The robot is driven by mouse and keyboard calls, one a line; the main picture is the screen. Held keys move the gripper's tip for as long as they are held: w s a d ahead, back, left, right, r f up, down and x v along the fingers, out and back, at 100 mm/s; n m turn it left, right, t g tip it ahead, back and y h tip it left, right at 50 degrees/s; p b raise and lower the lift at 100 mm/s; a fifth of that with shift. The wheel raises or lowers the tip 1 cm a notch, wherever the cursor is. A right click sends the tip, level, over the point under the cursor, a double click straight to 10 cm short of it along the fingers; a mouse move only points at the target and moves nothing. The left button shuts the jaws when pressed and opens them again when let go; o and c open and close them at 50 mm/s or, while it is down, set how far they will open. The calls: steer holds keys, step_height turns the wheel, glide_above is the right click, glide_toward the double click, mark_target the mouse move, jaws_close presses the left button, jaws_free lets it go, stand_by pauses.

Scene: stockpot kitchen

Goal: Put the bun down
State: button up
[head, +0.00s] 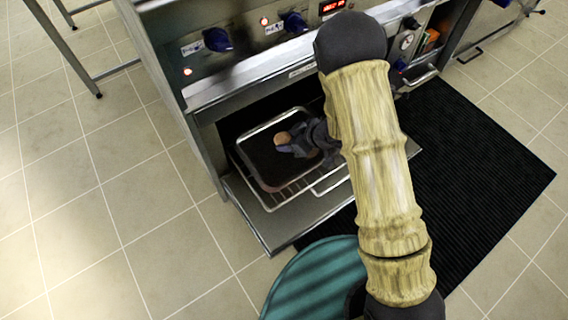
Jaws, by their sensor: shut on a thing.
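The bun (283,137), small and tan-brown, shows at the tip of my gripper (287,144). My dark gripper is shut on it and reaches from the right over a dark baking tray (253,172) with a pale metal rim. The tray sits on a wire rack at the oven's opening. I cannot tell whether the bun touches the tray or is held just above it. My arm hides part of the oven opening and the right side of the tray.
The oven door (262,218) is folded down below the rack. The control panel with blue knobs (217,39) is above the opening. A black ribbed mat (470,165) lies on the tiled floor at right. Open floor is at left.

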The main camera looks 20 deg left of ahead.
step_height(320, 180, down, 6)
steer(key=b, duration=0.3)
steer(key=shift+b, duration=0.4)
steer(key=shift+f, duration=0.1)
steer(key=shift+f+b, duration=1.2)
steer(key=shift+f, duration=0.65)
steer(key=shift+f, duration=0.15)
steer(key=o, duration=1)
steer(key=shift+c, duration=0.2)
